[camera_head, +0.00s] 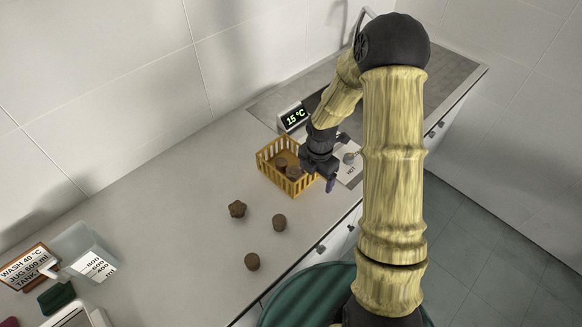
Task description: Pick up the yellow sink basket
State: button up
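The yellow sink basket (267,170) sits upright on the grey counter, in the middle of the head view. It has slatted sides and holds a few brown lumps (281,168). My dark gripper (318,175) is at the basket's right end and covers part of its rim there. One fingertip shows just outside the basket's right side. The other finger is hard to make out against the basket, so I cannot tell whether the gripper is open or touching the rim.
A white card (349,173) lies to the right. A clear jug (84,250) and a sign (27,268) stand at lower left.

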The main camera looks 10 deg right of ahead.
jog(key=c, duration=0.5)
jog(key=shift+r, duration=0.15)
notch_tip(320, 180, up, 10)
jog(key=shift+f+b, duration=0.1)
jog(key=shift+b, duration=0.6)
